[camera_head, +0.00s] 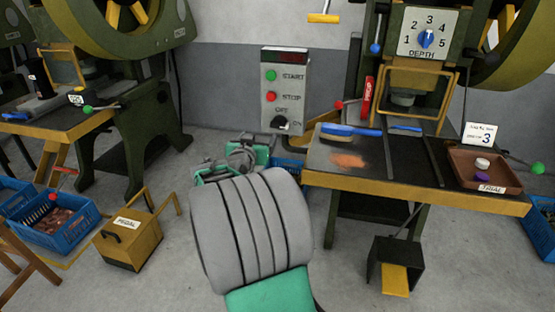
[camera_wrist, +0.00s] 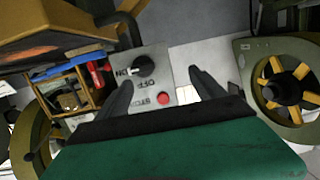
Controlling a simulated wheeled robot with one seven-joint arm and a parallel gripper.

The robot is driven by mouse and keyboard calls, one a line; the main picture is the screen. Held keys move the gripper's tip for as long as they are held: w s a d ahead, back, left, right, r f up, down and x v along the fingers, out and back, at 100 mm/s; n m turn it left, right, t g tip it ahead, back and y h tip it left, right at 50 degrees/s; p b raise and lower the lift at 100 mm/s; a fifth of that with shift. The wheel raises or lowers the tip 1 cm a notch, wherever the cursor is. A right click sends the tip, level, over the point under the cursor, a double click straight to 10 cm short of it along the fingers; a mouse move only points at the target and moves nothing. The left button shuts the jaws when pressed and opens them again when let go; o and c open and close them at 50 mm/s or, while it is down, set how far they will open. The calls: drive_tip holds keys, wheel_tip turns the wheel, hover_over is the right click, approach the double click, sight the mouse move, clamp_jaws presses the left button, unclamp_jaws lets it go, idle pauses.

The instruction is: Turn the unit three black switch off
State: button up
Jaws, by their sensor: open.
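The black switch (camera_head: 281,122) is a round knob low on a grey control box (camera_head: 297,85), on the wall beside the press with the card marked 3. In the wrist view the switch (camera_wrist: 145,66) appears upside down, its pale pointer towards ON. My gripper (camera_wrist: 161,77) is open and empty, its two dark fingers apart. The switch and red stop button (camera_wrist: 163,98) show between and beyond the fingers, and nothing is touched. In the head view my fingers are hard to make out behind my grey arm.
The green start button (camera_head: 271,76) and red stop button (camera_head: 271,96) sit above the switch. A press table (camera_head: 410,190) with a blue brush (camera_head: 345,131) and a brown tray (camera_head: 485,172) stands right. A yellow pedal box (camera_head: 135,238) and blue crate (camera_head: 52,224) are left.

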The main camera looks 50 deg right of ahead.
drive_tip(key=h+b, duration=0.1)
drive_tip(key=h, duration=0.1)
approach(278, 126)
drive_tip(key=x, duration=0.2)
drive_tip(key=shift+m+g, duration=0.3)
drive_tip(key=shift+m, duration=0.1)
drive_tip(key=x, duration=0.7)
drive_tip(key=shift+w+d+r+b, duration=0.1)
drive_tip(key=shift+d+r+b, duration=0.1)
drive_tip(key=shift+b, duration=0.2)
drive_tip(key=shift+c, duration=0.6)
drive_tip(key=c, duration=1.2)
drive_tip(key=shift+c, duration=0.2)
